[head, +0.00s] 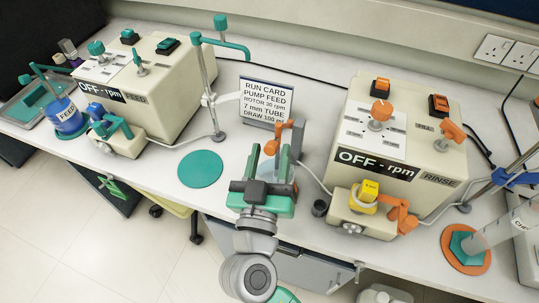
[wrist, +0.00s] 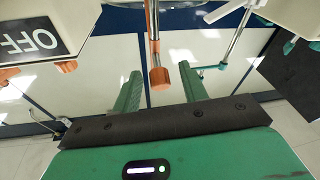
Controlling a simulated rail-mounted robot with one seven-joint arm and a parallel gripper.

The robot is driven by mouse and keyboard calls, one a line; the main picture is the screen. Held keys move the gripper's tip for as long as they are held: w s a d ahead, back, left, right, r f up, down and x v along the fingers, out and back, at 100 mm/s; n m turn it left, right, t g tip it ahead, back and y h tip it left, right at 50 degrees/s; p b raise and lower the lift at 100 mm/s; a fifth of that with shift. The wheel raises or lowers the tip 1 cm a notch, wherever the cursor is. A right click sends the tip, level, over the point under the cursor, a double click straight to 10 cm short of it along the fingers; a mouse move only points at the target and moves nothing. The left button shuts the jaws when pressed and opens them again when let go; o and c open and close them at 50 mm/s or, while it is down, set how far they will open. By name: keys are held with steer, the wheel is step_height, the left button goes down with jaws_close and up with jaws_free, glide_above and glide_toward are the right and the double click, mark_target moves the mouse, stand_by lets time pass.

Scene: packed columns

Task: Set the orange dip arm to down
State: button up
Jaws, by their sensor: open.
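The orange dip arm (head: 284,130) is at the middle of the bench in the head view, a bent orange bar beside a slim upright post. Its orange end knob (head: 271,147) lies between the fingers of my gripper (head: 269,152). In the wrist view the orange knob (wrist: 160,78) hangs at the end of a metal rod, between the two teal fingers of my gripper (wrist: 160,72). Gaps show on both sides, so the fingers look apart from it. My gripper is open. The arm's height setting is hard to tell, as my gripper hides the area below it.
The RINSE pump box (head: 395,135) with orange controls stands right, the FEED pump box (head: 140,80) left. A run card (head: 266,101) stands behind my gripper. A teal-topped stand (head: 207,80) is left of it.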

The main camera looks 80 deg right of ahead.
steer(key=v, duration=0.7)
steer(key=shift+a+p, duration=0.4)
steer(key=shift+a, duration=0.05)
steer(key=w+a+r+n+t+y+p, duration=0.3)
steer(key=w+a+r+t+y, duration=0.15)
steer(key=w+r+t, duration=0.4)
steer(key=w+a+r+n+t+y+p, duration=0.3)
steer(key=w+a+r+t, duration=0.2)
steer(key=w+r, duration=0.55)
steer(key=a+r+n+t+y+p, duration=0.2)
steer(key=a+r+n+t+y, duration=0.3)
steer(key=a+r, duration=0.6)
steer(key=s+a+r+n+t+y+p, duration=0.1)
steer(key=s+a+r+n+t+y, duration=0.2)
steer(key=r, duration=0.4)
steer(key=s+a+r+n+t+y+p, duration=0.1)
steer(key=a+r+t+y, duration=0.1)
steer(key=a+r+y, duration=0.4)
step_height(320, 180, up, 37)
steer(key=d+p, duration=0.2)
steer(key=p, duration=3.4)
steer(key=shift+w+d+m+h+p, duration=0.2)
steer(key=shift+w+m+h+p, duration=0.1)
steer(key=shift+w+h+p, duration=0.15)
